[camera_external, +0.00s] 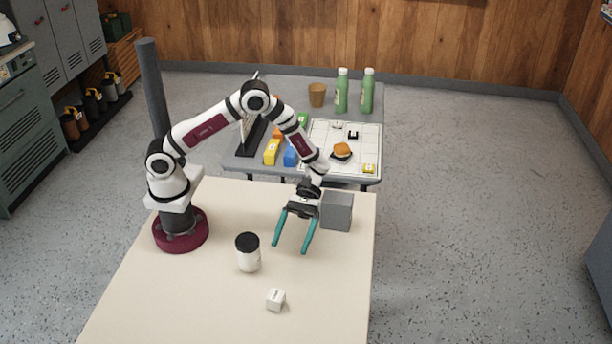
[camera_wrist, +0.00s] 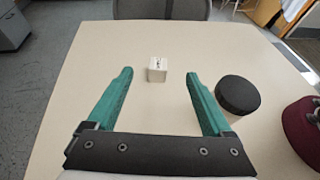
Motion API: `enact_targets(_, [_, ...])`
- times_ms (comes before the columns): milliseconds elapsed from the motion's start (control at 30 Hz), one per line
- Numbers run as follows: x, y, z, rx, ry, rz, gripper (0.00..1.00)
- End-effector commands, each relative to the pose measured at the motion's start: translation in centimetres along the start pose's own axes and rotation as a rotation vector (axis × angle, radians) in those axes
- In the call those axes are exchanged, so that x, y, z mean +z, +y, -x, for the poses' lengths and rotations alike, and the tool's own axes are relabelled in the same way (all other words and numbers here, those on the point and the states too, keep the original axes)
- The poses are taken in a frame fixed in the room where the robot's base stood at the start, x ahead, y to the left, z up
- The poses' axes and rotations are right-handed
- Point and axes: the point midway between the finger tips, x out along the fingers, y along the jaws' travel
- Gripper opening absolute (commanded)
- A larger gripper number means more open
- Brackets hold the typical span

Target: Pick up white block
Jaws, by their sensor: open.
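The small white block (camera_external: 275,299) with dark marks sits on the cream table near its front in the external view. In the wrist view the white block (camera_wrist: 157,69) lies ahead of the fingertips, between their lines. My gripper (camera_external: 291,248) has teal fingers and is open and empty, above the table and behind the block, apart from it. In the wrist view my gripper (camera_wrist: 159,75) shows both fingers spread wide.
A white jar with a black lid (camera_external: 247,252) stands left of my gripper; its lid (camera_wrist: 238,94) shows right of the fingers. A grey box (camera_external: 337,211) stands behind my gripper. A grey table (camera_external: 235,162) behind holds bottles and blocks. The front table area is mostly clear.

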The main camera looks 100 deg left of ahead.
Motion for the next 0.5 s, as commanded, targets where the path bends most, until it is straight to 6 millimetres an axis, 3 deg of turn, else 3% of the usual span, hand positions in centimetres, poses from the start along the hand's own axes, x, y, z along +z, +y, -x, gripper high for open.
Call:
enact_targets(33, [-1.9, -0.1, -0.8, -0.003, -0.002, 0.004, 0.85])
enact_targets(133, [-4.2, 0.0, -1.9, -0.002, 0.000, 0.000, 0.85])
enact_targets(267, [-4.6, -0.1, -4.5, -0.005, 0.000, 0.000, 0.85])
enact_targets(500, [-4.5, -0.1, -11.0, -0.006, 0.001, -0.001, 0.85])
